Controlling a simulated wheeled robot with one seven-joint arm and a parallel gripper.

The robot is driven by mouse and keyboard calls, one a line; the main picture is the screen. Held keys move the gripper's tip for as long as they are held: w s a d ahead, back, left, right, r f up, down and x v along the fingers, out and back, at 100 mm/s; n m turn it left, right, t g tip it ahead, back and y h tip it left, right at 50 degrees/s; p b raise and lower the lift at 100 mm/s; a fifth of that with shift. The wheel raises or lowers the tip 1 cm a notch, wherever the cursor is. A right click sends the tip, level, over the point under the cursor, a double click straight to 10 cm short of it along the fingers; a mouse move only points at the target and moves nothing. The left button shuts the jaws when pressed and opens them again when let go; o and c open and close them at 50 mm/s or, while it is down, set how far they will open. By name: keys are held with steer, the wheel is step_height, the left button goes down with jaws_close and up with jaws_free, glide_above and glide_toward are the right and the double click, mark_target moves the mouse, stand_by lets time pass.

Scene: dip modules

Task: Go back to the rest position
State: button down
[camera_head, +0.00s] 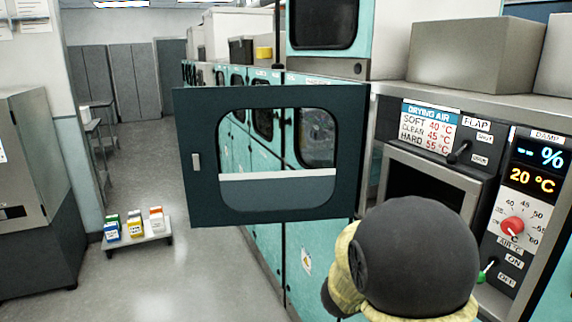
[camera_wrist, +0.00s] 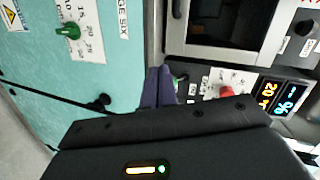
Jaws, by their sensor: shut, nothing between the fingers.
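My gripper (camera_wrist: 160,72) shows in the wrist view as two dark purple fingers closed together, with nothing between them. The fingers point toward the teal machine front, near the control panel (camera_wrist: 228,84) with the red knob. I cannot tell whether the fingertips touch anything. In the head view my dark rounded arm link with a yellow cover stands at the lower right, in front of the machine, and hides the fingers.
The dark windowed door (camera_head: 275,207) stands swung open, left of the dryer opening (camera_head: 425,190). The panel displays (camera_head: 535,167) show "%" and 20 °C, above a red knob (camera_head: 512,227) and a green switch (camera_head: 486,270). A low cart (camera_head: 140,237) with small boxes stands on the left floor. The aisle is clear.

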steer(key=a+f+n+t+y+p, duration=0.15)
steer(key=a+f+n+y, duration=0.25)
steer(key=a+n+y, duration=0.85)
steer(key=s+f+n+g, duration=0.4)
steer(key=s+n+g, duration=0.2)
steer(key=s+n, duration=0.8)
steer(key=shift+s+n, duration=0.35)
steer(key=shift+s, duration=0.55)
steer(key=shift+g, duration=0.25)
